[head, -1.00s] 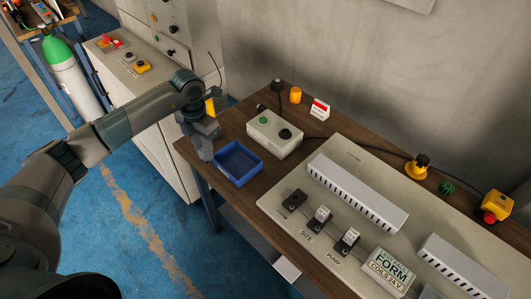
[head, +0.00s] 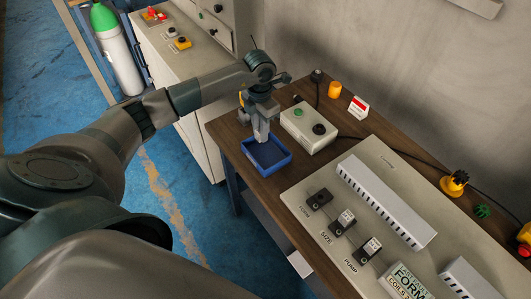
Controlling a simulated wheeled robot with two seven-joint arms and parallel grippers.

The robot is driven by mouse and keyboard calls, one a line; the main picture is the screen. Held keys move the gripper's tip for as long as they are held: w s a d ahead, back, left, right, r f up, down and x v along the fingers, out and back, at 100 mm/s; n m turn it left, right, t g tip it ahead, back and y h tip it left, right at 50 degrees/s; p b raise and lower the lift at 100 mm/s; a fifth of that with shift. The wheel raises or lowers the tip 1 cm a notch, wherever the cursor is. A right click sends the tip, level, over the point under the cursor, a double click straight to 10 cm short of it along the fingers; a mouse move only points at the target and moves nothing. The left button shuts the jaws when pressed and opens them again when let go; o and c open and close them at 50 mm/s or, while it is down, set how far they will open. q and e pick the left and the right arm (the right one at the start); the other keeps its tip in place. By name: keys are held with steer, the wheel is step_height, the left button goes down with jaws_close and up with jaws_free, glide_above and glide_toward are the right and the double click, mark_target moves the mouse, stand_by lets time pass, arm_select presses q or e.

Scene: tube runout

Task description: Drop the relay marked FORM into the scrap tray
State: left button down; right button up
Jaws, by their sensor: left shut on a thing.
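My left gripper (head: 262,132) is over the blue tray (head: 287,165), above its back left part. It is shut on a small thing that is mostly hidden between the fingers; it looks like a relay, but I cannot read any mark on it. On the grey panel (head: 310,185), the socket at the label FORM (head: 319,199) shows only a dark base with no pale relay on it. The sockets labelled SIZE and PUMP each carry a pale-topped relay, the SIZE relay (head: 346,217) and the PUMP relay (head: 372,246). My right gripper is not in view.
A control box (head: 308,128) with a green and a black button stands right behind the tray. An orange cylinder (head: 334,89) and a red-and-white card (head: 358,107) stand near the wall. A sign (head: 404,283) reading FORM, COILS lies on the panel. A long grey duct (head: 385,202) runs along the panel.

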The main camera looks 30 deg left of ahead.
arm_select(q)
steer(key=shift+f+b, duration=1.15)
steer(key=shift+f, duration=1.55)
steer(key=c, duration=1.4)
jaws_free()
steer(key=shift+r, duration=0.15)
steer(key=shift+r+b, duration=0.4)
steer(key=shift+r, duration=0.15)
step_height(320, 180, up, 16)
steer(key=b, duration=0.4)
